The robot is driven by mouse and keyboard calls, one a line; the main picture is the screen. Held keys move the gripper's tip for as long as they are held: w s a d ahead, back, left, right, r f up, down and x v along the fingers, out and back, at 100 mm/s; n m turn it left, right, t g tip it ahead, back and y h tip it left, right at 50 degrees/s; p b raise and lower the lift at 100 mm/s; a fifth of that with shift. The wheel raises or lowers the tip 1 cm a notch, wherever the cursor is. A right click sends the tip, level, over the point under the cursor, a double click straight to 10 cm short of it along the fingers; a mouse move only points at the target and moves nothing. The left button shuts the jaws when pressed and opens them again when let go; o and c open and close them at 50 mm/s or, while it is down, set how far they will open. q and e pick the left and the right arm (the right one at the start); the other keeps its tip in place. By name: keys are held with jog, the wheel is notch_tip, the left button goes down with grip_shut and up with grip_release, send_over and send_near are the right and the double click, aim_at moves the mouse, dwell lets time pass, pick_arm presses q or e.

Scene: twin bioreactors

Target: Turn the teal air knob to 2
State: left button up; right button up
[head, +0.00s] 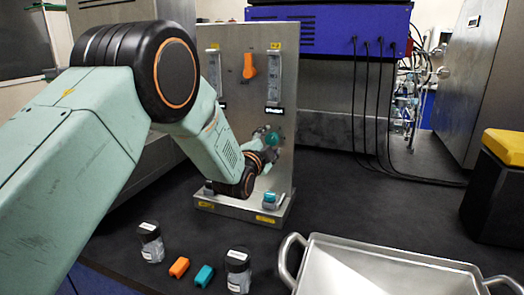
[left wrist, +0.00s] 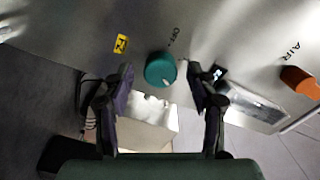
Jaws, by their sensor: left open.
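The teal knob (head: 273,138) sits on the upright metal panel (head: 238,110), on its right side. In the left wrist view the round teal knob (left wrist: 160,69) has a pale mark toward its lower right edge, and an "OFF" label stands above it. I cannot make out a 2. My left gripper (head: 264,143) is at the panel by the knob. In the left wrist view its fingers (left wrist: 160,80) are open, one on each side of the knob, with gaps showing between. My right gripper is not in view.
An orange knob (head: 249,66) is higher on the panel, between two clear flow tubes (head: 274,79). A metal tray (head: 390,262) is at front right. Black cables (head: 365,110) hang behind.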

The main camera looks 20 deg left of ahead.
pick_arm(q)
jog(key=s, duration=1.1)
jog(key=shift+s+a, duration=0.2)
